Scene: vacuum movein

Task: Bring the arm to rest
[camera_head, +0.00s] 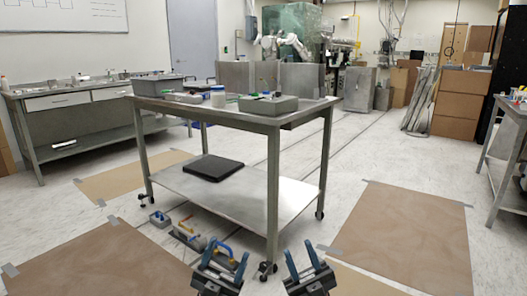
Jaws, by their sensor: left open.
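My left gripper (227,254) is at the bottom middle of the head view. Its two blue-edged fingers stand apart, with nothing visible held between them. My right gripper (299,250) is just to its right, also low in the picture. Its two fingers are spread and point up in the view, with nothing between them. Both appear in front of the near leg of a metal table (300,118). Most of both arms is out of view.
The wheeled metal table carries grey bins and small containers on top and a black flat case (213,167) on its lower shelf. Tools (187,233) lie on the floor left of my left gripper. Brown floor sheets (405,232) lie at both sides. Cardboard boxes (462,100) stand far right.

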